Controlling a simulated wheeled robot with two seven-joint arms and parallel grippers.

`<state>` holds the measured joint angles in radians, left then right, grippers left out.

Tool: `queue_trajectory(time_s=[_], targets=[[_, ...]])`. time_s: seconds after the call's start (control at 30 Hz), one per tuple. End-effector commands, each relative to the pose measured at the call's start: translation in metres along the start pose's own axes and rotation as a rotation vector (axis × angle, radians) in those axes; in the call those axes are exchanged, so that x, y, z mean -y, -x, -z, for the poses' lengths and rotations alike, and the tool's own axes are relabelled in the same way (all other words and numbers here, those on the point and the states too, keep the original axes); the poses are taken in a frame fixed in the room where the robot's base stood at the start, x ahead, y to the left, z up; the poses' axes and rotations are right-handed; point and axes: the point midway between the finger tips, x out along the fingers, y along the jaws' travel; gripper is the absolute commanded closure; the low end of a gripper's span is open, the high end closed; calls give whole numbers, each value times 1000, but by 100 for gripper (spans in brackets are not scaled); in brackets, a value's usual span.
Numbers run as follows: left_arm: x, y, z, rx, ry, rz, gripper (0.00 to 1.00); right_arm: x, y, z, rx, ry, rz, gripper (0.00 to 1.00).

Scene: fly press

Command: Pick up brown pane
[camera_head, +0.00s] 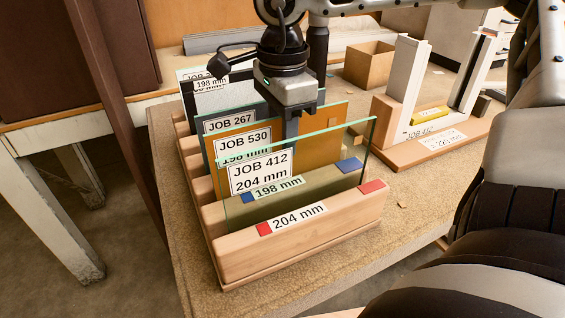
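The brown pane (322,136) is amber-brown and stands upright in a slot of the wooden rack (300,240), behind the front clear pane. Its JOB 530, 198 mm label (243,141) is partly covered by the front pane's JOB 412 label. My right gripper (290,128) points down over the rack, with a dark finger at the brown pane's top edge. The other finger is hidden, so I cannot tell if it is open or gripping. My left gripper is not in view.
The front clear pane (336,172) stands close before the brown pane. A grey JOB 267 pane (229,114) stands behind it. A wooden fixture (408,150) with white uprights and an open box (369,64) stand to the right. A dark post (119,110) is at left.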

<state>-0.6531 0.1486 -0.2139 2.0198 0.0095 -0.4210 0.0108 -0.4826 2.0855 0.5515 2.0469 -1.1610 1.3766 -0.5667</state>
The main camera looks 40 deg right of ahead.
Motion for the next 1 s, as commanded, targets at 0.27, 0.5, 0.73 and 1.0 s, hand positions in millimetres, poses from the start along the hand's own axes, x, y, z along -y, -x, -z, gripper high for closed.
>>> queue_trajectory(time_s=[0.27, 0.5, 0.73, 1.0], targets=[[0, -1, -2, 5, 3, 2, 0, 0, 0, 0, 0, 0, 0, 94], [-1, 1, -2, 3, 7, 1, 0, 0, 0, 0, 0, 0, 0, 100], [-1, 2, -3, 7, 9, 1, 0, 0, 0, 0, -1, 0, 1, 100], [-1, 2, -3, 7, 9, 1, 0, 0, 1, 0, -1, 0, 2, 100]])
